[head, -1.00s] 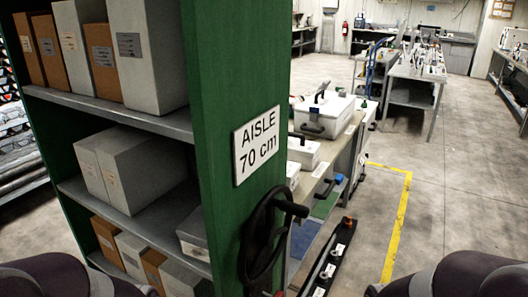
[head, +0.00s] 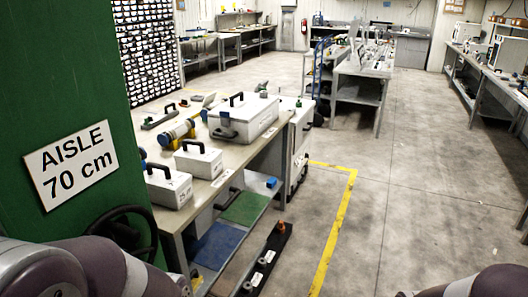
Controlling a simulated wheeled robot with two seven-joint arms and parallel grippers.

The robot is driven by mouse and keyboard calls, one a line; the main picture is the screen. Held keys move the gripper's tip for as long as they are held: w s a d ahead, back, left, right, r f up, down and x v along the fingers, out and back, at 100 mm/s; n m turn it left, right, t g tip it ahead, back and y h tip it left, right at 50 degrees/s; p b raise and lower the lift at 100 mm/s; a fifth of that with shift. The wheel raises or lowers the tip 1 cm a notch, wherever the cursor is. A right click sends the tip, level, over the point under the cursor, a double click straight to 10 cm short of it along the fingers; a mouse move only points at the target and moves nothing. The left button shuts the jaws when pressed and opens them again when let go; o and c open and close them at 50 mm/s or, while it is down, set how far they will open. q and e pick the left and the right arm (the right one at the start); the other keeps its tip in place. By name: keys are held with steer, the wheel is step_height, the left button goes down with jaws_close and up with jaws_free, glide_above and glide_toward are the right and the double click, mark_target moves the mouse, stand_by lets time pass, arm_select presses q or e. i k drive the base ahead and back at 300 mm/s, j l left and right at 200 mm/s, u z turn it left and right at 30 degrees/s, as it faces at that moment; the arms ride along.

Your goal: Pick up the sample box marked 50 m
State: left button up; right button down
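Several white boxes with black handles stand on a workbench (head: 232,154) left of centre. A small white box (head: 170,190) is nearest, at the bench's near end. Another small white box (head: 198,163) stands just behind it. A larger white box (head: 243,118) with a black latch on its near side stands farther back. Small labels show on the near boxes, but I cannot read any mark, so I cannot tell which is 50 m. Only parts of my arms show along the bottom edge; neither gripper is in view.
A green shelf end panel (head: 60,90) with an "AISLE 70 cm" sign (head: 71,165) and a black handwheel (head: 122,232) stands close on the left. A black rail (head: 266,262) lies low beside the bench. A yellow floor line (head: 336,222) runs right of it. Open floor lies to the right.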

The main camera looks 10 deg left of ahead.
mark_target(197, 161)
steer(key=i+l+z, duration=0.15)
steer(key=i, duration=0.3)
steer(key=i+l+z, duration=0.1)
steer(key=i+l, duration=0.2)
steer(key=i, duration=0.2)
steer(key=i+l+z, duration=0.15)
steer(key=i, duration=0.3)
steer(key=i+l+z, duration=0.1)
steer(key=i, duration=0.4)
